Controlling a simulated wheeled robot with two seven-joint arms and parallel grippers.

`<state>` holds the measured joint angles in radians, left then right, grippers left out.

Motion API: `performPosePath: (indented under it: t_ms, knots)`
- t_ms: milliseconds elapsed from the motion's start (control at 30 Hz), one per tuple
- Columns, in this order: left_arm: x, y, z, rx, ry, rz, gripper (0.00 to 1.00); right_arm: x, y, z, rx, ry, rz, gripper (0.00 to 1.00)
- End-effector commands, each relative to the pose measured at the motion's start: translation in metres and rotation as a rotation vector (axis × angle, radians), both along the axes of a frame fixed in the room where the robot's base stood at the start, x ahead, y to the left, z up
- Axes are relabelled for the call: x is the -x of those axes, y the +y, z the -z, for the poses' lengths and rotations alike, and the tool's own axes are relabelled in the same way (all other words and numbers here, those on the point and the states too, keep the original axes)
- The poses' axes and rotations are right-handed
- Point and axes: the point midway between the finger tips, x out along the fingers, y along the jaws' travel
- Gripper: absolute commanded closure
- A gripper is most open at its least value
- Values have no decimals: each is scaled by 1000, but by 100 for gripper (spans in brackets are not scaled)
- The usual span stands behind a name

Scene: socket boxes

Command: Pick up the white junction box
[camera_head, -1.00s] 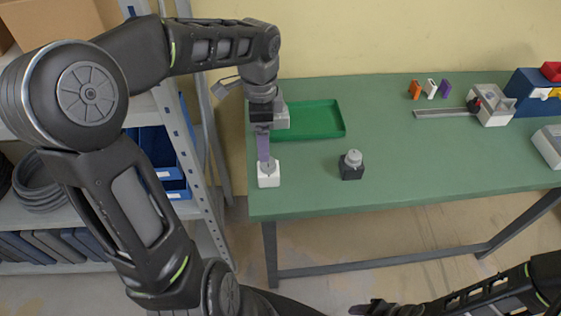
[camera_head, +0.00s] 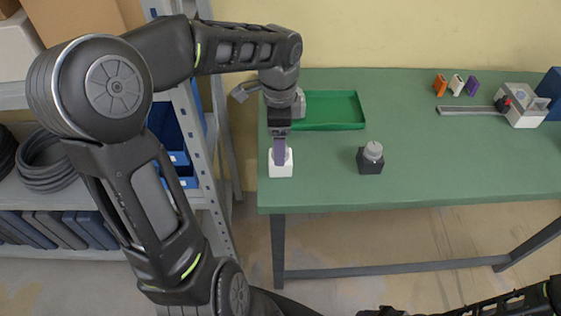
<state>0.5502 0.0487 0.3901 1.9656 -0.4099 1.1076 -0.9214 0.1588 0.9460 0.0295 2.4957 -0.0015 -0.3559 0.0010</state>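The white junction box (camera_head: 281,169) is at the front left corner of the green table. My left gripper (camera_head: 280,161) points down from above, with its purplish fingers at the top of the box. The fingers overlap the box's upper part, so I cannot tell whether they are shut on it. I also cannot tell whether the box rests on the table or is slightly raised. My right gripper (camera_head: 382,312) is at the bottom edge, mostly cut off, away from the table.
A dark box with a grey round top (camera_head: 371,159) stands right of the white box. A green tray (camera_head: 340,126) lies behind. Orange, white and purple pieces (camera_head: 457,85), a rail (camera_head: 465,111) and a grey device (camera_head: 523,119) are at the back right. A shelf (camera_head: 212,190) stands left of the table.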

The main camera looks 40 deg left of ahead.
Motion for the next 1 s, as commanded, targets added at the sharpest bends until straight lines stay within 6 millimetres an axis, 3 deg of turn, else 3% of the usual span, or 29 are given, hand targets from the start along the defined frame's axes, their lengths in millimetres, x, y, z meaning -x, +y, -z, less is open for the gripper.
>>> performPosePath:
  t_ms: [167, 533, 833, 1000]
  knots:
    - [0, 0, 18, 1, 2, 0, 22, 0, 0, 0, 0, 0, 0, 43]
    - [1, -1, 23, 1, 2, 0, 22, 0, 0, -1, 0, 0, 0, 43]
    - [1, -4, 63, 2, 2, 0, 22, 0, 0, -4, 0, 0, 0, 43]
    - [0, -3, 72, 1, -1, 1, 22, 0, 0, -4, 0, 0, 0, 43]
